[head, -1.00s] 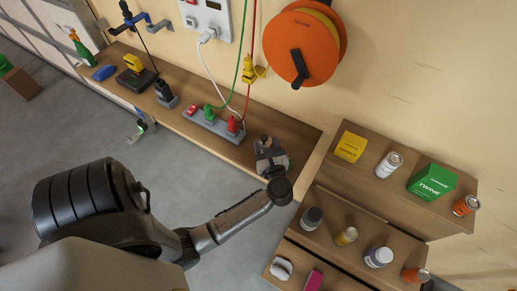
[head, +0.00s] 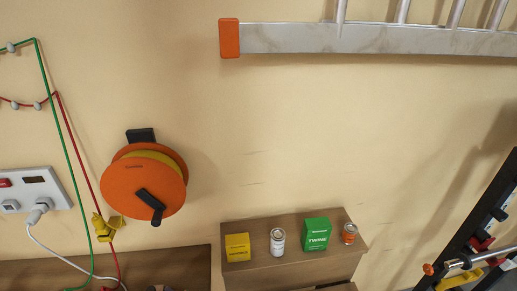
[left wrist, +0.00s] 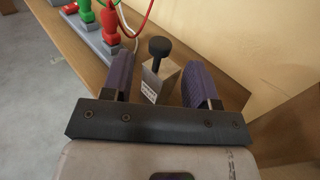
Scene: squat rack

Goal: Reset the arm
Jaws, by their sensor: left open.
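My left gripper (left wrist: 160,75) shows in the left wrist view with its two dark purple fingers spread open. A small tan-grey block (left wrist: 160,82) with a label and a black knob on top is seen between the fingers, with gaps visible on both sides. In the head view neither gripper can be made out. My right gripper is in neither view.
In the left wrist view a grey power strip (left wrist: 97,38) with red and green plugs lies left of the fingers. In the head view an orange cable reel (head: 125,190) hangs on the wall, a ladder (head: 290,38) is above, and a green twine box (head: 316,234) stands on a wooden shelf.

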